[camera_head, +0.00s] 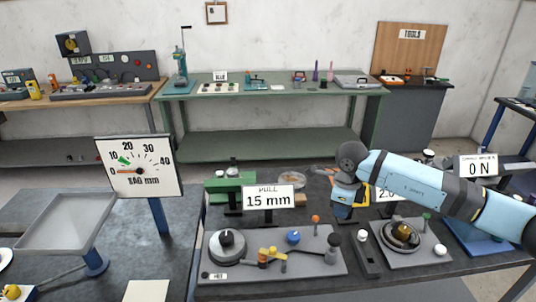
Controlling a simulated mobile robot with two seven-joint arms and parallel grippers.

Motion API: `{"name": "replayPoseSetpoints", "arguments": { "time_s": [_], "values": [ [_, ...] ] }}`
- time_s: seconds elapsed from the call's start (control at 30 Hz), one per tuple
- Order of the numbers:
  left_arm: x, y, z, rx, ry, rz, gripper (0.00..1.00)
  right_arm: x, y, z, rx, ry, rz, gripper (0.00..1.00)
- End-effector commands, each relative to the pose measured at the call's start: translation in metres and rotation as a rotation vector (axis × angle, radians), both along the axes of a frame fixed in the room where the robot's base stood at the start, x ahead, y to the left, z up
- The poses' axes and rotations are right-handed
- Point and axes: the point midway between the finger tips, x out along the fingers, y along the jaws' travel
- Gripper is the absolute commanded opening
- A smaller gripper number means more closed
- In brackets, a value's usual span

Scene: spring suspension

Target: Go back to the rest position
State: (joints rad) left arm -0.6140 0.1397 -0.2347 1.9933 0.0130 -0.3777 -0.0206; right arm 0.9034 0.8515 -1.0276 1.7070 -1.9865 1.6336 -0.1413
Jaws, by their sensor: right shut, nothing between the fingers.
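My right arm (420,185) comes in from the right, in pale blue and dark grey, and reaches over the bench. Its wrist bends down at a dark joint. My right gripper (343,212) points down above the bench, is shut and holds nothing. It is small here and its fingertips are hard to make out. It hangs between the "PULL 15 mm" sign (268,198) and a partly covered sign behind the arm. My left gripper is not in view.
Below the gripper stand a grey plate with a dial and knobs (215,278) and a second plate with a brass-coloured round part (402,234). A sag gauge (140,182) and a grey tray (62,222) stand left. A "0 N" sign (478,167) stands behind the arm.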

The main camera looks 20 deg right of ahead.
Motion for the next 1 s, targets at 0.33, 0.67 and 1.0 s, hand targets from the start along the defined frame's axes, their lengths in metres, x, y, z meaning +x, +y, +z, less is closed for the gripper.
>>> {"name": "replayPoseSetpoints", "arguments": {
  "time_s": [0.33,0.67,1.0],
  "values": [
    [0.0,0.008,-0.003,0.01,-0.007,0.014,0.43,-0.053,0.126,-0.048,0.518,0.117,-0.006,0.0],
    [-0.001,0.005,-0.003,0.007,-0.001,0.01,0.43,-0.121,0.265,-0.023,1.516,0.416,-0.562,0.0],
    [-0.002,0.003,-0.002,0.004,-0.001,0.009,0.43,-0.134,0.213,-0.077,2.001,0.738,-1.8,0.0]
  ]
}}
